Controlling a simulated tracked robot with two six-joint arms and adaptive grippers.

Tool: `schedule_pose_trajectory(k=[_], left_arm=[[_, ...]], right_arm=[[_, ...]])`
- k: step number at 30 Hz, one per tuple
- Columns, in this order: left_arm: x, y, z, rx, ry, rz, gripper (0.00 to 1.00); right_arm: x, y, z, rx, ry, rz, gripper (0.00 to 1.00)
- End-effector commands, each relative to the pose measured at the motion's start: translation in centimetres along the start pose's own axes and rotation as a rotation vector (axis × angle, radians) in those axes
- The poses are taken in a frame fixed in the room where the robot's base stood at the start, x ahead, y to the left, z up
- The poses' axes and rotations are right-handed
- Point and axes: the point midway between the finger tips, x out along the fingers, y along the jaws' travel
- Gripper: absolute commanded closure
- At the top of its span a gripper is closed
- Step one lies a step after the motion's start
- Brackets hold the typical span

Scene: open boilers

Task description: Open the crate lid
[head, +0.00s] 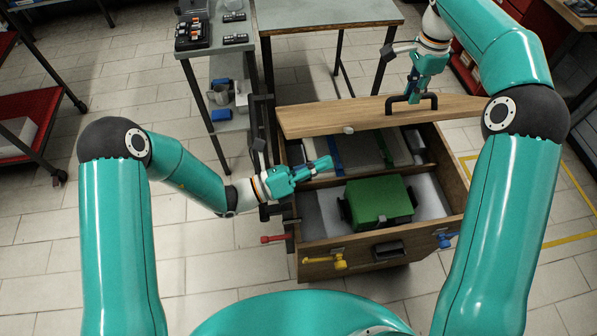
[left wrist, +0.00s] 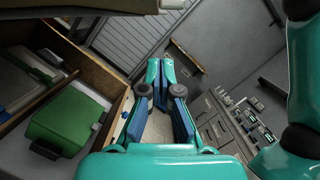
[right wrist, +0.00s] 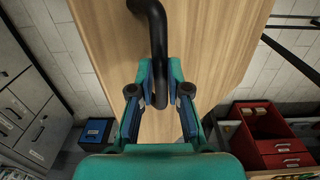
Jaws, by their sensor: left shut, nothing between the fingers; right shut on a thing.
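The open-topped wooden crate (head: 455,180) stands ahead of me. Its wooden lid (head: 355,116) is off the near part of the opening and slants over the crate's far side. My right gripper (head: 415,97) is shut on the lid's black handle (head: 432,98). The right wrist view shows the handle (right wrist: 158,30) between its fingers (right wrist: 158,72), against the wooden lid (right wrist: 205,40). My left gripper (head: 326,163) is shut and empty above the crate's left part, below the lid. A green case (head: 380,202) lies in the crate's near compartment.
Red (head: 274,239), yellow (head: 340,262) and blue (head: 446,240) latches sit along the crate's outside. A grey table (head: 330,15) stands behind the lid. The floor left of the crate is clear.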

Motion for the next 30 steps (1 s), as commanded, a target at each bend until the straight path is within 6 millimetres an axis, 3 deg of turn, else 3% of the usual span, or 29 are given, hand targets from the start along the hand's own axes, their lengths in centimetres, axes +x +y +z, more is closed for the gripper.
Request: schedule_pose_trajectory(k=[3, 9, 22, 30], left_arm=[[0.7, 0.0, 1.8, 0.006, -0.002, 0.0, 1.0], [1.1, 0.0, 3.5, 0.002, 0.001, 0.0, 1.0], [1.2, 0.0, 4.0, 0.001, 0.001, 0.001, 1.0], [1.9, 0.0, 7.4, 0.007, -0.008, -0.001, 1.0]], right_arm=[[0.5, -0.5, 0.3, -0.006, -0.004, -0.011, 1.0], [0.5, -0.5, 0.3, -0.006, -0.004, -0.011, 1.0], [0.5, -0.5, 0.3, -0.006, -0.003, -0.012, 1.0], [0.6, -0.3, 0.3, -0.006, -0.004, -0.005, 1.0]])
